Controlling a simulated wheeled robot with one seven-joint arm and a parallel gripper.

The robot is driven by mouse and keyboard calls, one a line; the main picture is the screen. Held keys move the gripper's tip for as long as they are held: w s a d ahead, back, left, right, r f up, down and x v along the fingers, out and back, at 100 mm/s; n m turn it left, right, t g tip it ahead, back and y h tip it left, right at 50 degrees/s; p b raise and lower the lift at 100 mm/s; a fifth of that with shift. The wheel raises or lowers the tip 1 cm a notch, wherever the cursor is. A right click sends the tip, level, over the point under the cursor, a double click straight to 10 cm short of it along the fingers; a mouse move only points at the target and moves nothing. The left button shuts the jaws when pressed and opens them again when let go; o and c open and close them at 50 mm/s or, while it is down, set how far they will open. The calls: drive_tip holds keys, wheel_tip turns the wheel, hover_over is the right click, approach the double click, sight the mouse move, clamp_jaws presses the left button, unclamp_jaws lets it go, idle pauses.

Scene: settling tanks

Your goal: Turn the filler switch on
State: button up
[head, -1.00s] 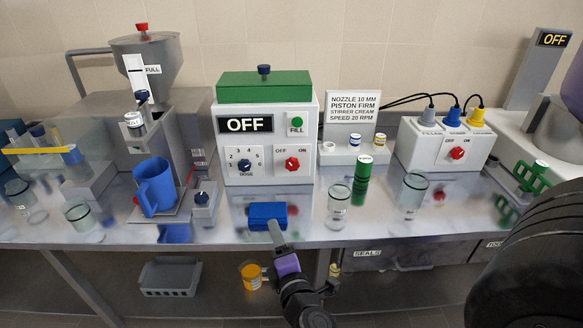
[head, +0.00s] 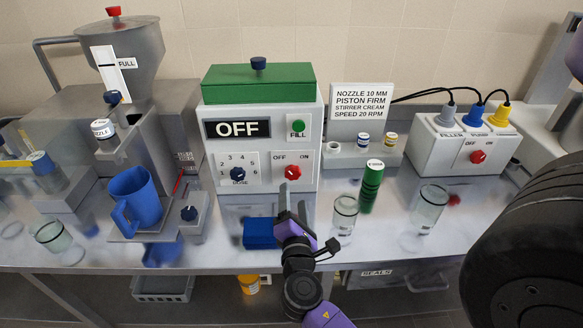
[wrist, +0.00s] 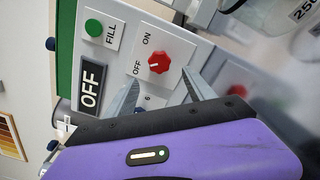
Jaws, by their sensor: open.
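The filler (head: 255,185) is a white box with a green lid and a black display that reads OFF. Its switch is a red knob (head: 292,172) between the OFF and ON labels. In the wrist view the knob (wrist: 158,62) has a white mark on the side toward OFF. My gripper (head: 293,202) is just below and in front of the knob in the head view. In the wrist view the open fingers (wrist: 163,82) point at the panel, one to each side of the knob's line. They appear apart from it, with nothing between them.
The green FILL button (head: 298,127) is above the switch and the blue dose dial (head: 238,168) to its left. A green cylinder (head: 371,186) and glass jars (head: 344,214) stand to the right. A blue jug (head: 137,198) stands left. Another red OFF/ON switch (head: 478,156) is on the plug box.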

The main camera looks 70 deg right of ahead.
sight(292, 176)
drive_tip(key=p+x, duration=0.2)
drive_tip(key=x, duration=0.6)
drive_tip(key=shift+w+d, duration=0.15)
drive_tip(key=shift+d, duration=0.1)
clamp_jaws()
